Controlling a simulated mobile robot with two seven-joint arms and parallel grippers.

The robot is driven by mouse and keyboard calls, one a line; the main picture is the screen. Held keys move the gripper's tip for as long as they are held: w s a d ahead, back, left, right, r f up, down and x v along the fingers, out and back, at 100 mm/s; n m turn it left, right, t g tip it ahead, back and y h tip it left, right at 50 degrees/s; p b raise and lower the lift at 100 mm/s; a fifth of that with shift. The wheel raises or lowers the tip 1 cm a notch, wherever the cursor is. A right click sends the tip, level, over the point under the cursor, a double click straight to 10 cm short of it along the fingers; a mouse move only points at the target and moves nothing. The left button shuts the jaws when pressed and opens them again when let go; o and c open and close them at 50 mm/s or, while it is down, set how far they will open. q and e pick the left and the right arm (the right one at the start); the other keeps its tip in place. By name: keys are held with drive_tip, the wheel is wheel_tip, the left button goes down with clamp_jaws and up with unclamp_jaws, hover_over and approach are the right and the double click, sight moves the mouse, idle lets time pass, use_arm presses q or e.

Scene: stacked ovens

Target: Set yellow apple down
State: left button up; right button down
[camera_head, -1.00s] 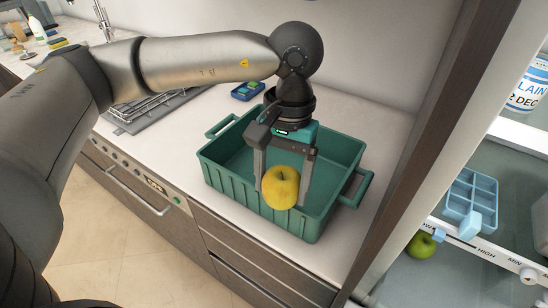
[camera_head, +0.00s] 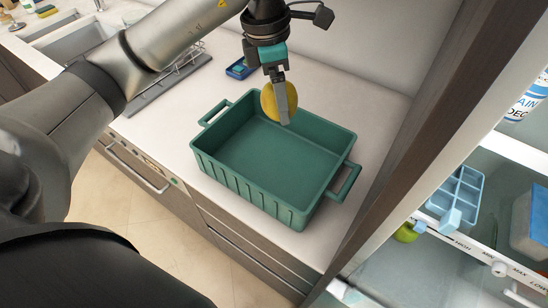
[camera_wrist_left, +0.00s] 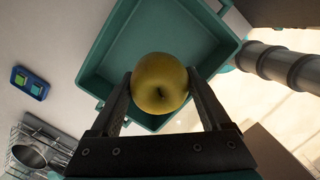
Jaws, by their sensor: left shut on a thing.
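The yellow apple (camera_head: 271,103) is between the fingers of my left gripper (camera_head: 284,110), above the far rim of the green crate (camera_head: 196,155). In the left wrist view the apple (camera_wrist_left: 159,83) sits between both fingers (camera_wrist_left: 160,95), with the crate (camera_wrist_left: 106,38) behind it. My left gripper is shut on the apple. The crate stands on the counter and its floor shows empty. My right gripper is not in view.
A blue box (camera_head: 240,68) and a wire dish rack (camera_head: 180,68) stand on the counter behind and left of the crate. At right is an open fridge with a green apple (camera_head: 407,232) and a light-blue tray (camera_head: 455,193). Bare counter (camera_head: 370,105) lies right of the crate.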

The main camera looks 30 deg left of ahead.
sight(275, 164)
use_arm(q)
drive_tip(key=n, duration=0.1)
drive_tip(key=a+n, duration=0.1)
drive_tip(key=r+n, duration=0.1)
drive_tip(key=n, duration=0.1)
drive_tip(key=shift+w+a+p, duration=0.25)
drive_tip(key=shift+w+p, duration=0.1)
drive_tip(key=shift+f+n+t, duration=0.1)
drive_tip(key=shift+n+t, duration=0.2)
drive_tip(key=shift+n, duration=0.1)
wheel_tip(275, 164, down, 20)
drive_tip(key=shift+a+r+b, duration=0.1)
drive_tip(key=shift+b, duration=0.4)
drive_tip(key=o, duration=1.3)
drive_tip(key=shift+f, duration=0.2)
drive_tip(key=shift+r, duration=0.1)
wheel_tip(275, 164, up, 12)
drive_tip(key=s+a, duration=0.1)
drive_tip(key=shift+s, duration=0.25)
